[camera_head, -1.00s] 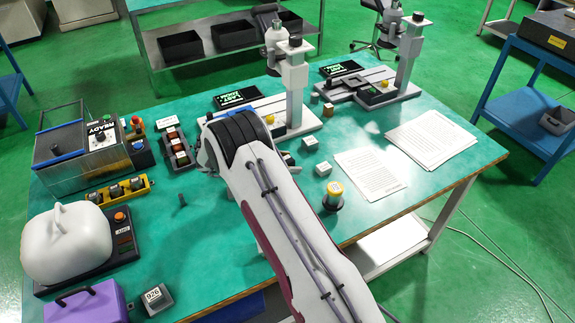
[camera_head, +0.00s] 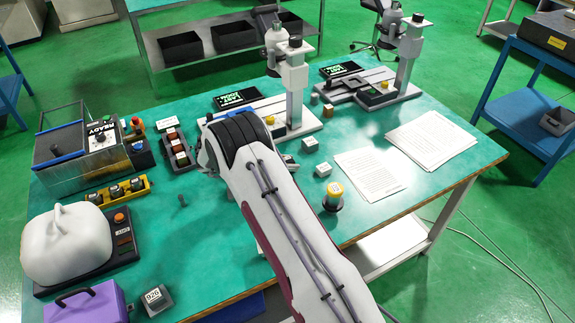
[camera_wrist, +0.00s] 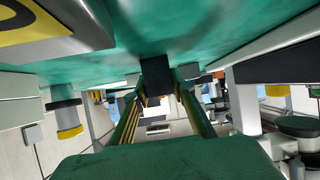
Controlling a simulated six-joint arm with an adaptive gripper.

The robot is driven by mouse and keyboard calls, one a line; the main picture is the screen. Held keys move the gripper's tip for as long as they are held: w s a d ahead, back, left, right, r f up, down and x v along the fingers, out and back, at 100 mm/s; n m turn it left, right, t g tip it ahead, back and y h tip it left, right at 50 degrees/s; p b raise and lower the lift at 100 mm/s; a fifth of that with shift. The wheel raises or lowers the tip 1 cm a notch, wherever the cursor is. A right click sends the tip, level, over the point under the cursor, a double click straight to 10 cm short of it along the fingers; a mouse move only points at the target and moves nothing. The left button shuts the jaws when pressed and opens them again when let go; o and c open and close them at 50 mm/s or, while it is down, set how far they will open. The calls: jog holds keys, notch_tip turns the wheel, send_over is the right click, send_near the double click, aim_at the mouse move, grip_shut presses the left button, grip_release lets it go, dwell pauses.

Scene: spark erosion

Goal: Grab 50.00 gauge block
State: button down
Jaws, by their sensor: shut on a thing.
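My gripper (camera_wrist: 158,95) is shut on a dark block (camera_wrist: 156,73), which shows between its fingertips in the wrist view. The block's face is in shadow and I can read no marking, so I cannot confirm from it that this is the 50.00 gauge block. The block is close to the green table surface, which fills the top of this view; I cannot tell if they touch. In the head view my own arm hides the fingertips and the held block. Two small pale labelled blocks, one nearer (camera_head: 323,170) and one farther (camera_head: 310,144), stand right of my arm, their labels unreadable.
A yellow-topped cylinder (camera_head: 333,195) and papers (camera_head: 371,174) lie right of my arm. Two column stands, one near (camera_head: 294,90) and one farther right (camera_head: 407,55), rise behind. A block tray (camera_head: 180,151) is at left. The table's front middle is clear.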

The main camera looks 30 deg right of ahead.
aim_at(287, 161)
jog(key=shift+r, duration=0.15)
jog(key=shift+r, duration=4.9)
jog(key=shift+a, duration=0.1)
